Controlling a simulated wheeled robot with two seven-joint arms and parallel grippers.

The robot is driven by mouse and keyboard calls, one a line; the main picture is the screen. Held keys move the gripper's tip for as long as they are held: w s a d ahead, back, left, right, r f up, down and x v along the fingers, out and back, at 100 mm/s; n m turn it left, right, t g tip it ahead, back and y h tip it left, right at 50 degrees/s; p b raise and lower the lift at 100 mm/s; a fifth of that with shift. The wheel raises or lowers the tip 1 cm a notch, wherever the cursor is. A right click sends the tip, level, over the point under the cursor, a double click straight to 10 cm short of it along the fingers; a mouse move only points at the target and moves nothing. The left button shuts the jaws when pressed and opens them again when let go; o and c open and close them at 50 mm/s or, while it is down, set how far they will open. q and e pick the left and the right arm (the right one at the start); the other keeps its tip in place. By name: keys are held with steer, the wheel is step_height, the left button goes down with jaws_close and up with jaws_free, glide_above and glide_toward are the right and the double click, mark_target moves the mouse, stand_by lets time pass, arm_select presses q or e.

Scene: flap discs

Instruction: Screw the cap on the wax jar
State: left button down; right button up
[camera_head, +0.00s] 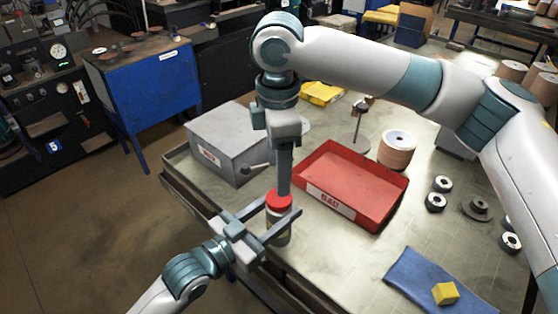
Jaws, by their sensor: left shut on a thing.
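The wax jar (278,234) stands upright near the table's front left edge, partly hidden by my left gripper. My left gripper (280,225) comes in from the lower left and is shut on the jar, one finger on each side. The red cap (279,201) is at the jar's top, level; I cannot tell whether its thread is engaged. My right gripper (284,191) points straight down from above, its finger tips at the cap. Its fingers show edge-on, so I cannot tell whether they are closed on the cap.
A red tray (352,177) lies right of the jar, and a grey box (230,140) with a lever stands behind left. A blue cloth (410,278) with a yellow block (445,293) lies at the front right. Discs and a spool (397,149) stand farther right.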

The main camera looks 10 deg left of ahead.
steer(key=n, duration=0.4)
steer(key=shift+r+n, duration=0.15)
steer(key=shift+n, duration=0.15)
steer(key=n, duration=0.4)
steer(key=shift+r, duration=0.15)
steer(key=n, duration=0.4)
steer(key=shift+r, duration=0.1)
steer(key=n, duration=0.3)
steer(key=shift+r+n, duration=0.1)
steer(key=shift+n, duration=0.2)
steer(key=shift+f, duration=4)
steer(key=shift+c, duration=0.2)
